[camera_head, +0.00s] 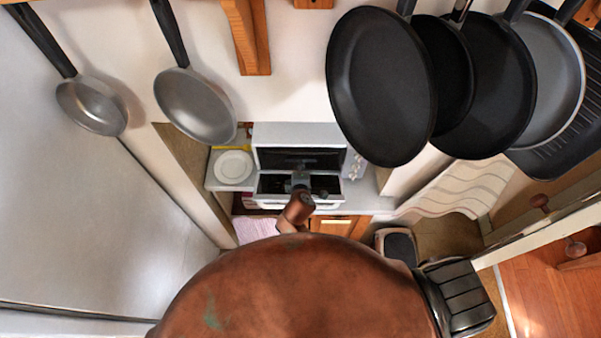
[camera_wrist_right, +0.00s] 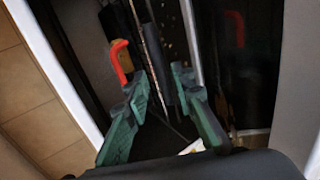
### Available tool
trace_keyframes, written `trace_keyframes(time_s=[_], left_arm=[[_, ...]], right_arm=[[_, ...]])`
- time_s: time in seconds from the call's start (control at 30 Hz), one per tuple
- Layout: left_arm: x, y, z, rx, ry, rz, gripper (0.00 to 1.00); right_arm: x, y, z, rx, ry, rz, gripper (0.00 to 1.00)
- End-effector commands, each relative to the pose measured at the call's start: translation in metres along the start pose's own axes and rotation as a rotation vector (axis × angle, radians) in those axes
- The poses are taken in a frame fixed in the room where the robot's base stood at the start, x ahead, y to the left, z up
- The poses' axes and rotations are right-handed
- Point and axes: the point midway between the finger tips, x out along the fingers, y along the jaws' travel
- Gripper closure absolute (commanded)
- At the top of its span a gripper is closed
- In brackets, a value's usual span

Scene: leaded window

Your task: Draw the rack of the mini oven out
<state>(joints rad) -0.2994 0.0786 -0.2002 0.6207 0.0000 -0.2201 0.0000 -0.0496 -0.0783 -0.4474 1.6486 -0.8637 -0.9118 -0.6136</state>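The white mini oven (camera_head: 300,133) stands on the counter in the head view, with a dark front and an opened lower part. An arm of mine reaches its front, and the right gripper (camera_head: 300,182) is small and dark there. In the right wrist view the green fingers of my right gripper (camera_wrist_right: 160,88) are apart. Thin metal bars (camera_wrist_right: 152,48), perhaps of the rack, run beyond and between the fingertips. I cannot tell whether they touch. A red handle-like piece (camera_wrist_right: 121,62) is beside the left finger. My left gripper is not in view.
A white plate (camera_head: 233,167) lies on the counter left of the oven. Black pans (camera_head: 380,85) hang at upper right, and small grey pans (camera_head: 194,104) hang at upper left. A dark-topped object (camera_head: 397,247) stands below the counter at right.

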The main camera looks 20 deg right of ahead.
Motion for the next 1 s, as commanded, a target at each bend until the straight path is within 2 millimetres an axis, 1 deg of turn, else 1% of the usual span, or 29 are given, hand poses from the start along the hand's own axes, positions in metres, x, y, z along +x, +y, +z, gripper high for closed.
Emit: trace_keyframes(time_s=[0.03, 0.17, 0.5, 0.7, 1.0], left_arm=[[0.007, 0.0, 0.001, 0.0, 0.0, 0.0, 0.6], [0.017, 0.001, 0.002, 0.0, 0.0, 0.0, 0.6], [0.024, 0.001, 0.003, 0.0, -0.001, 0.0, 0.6], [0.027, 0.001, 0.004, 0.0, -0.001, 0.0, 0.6], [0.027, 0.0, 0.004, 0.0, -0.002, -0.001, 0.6]], right_arm=[[0.007, -0.003, 0.0, 0.0, -0.001, 0.001, 0.77], [0.019, -0.002, 0.0, -0.001, 0.0, 0.001, 0.77], [0.048, 0.0, 0.0, -0.002, 0.0, 0.002, 0.77], [0.058, 0.0, 0.0, -0.001, 0.0, 0.001, 0.77], [0.06, 0.0, 0.0, -0.001, 0.0, 0.001, 0.77]])
